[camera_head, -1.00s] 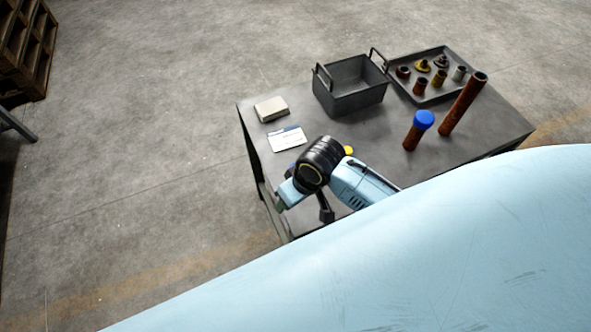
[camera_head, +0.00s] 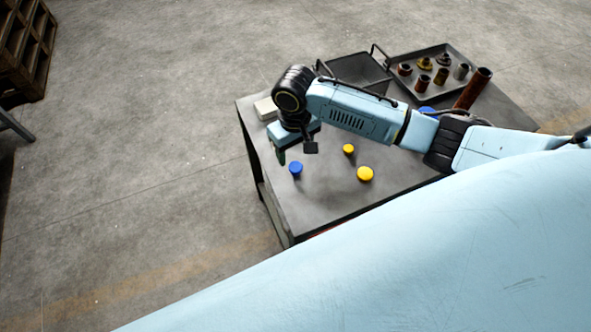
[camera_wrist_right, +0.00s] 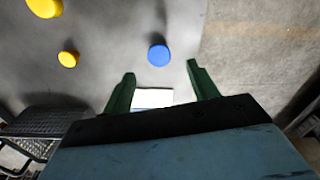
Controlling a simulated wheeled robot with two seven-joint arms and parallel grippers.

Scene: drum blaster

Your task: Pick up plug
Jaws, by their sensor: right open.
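A small blue plug (camera_head: 295,169) stands on the grey table (camera_head: 325,195) near its left edge. Two yellow plugs, one smaller (camera_head: 348,149) and one larger (camera_head: 365,174), stand to its right. My right gripper (camera_head: 289,157) is open and empty above the table, close to the blue plug in the head view. In the right wrist view the green fingers (camera_wrist_right: 161,70) are apart, and the blue plug (camera_wrist_right: 158,55) shows just beyond the gap between their tips. The yellow plugs (camera_wrist_right: 68,59) lie off to the left there. My left gripper is not seen.
A grey metal bin (camera_head: 358,70) and a tray (camera_head: 440,56) with several pipe fittings stand at the back. A rusty pipe (camera_head: 473,88) stands beside the tray. A pale block (camera_head: 265,108) lies at the back left; a white card (camera_wrist_right: 152,98) shows between my fingers.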

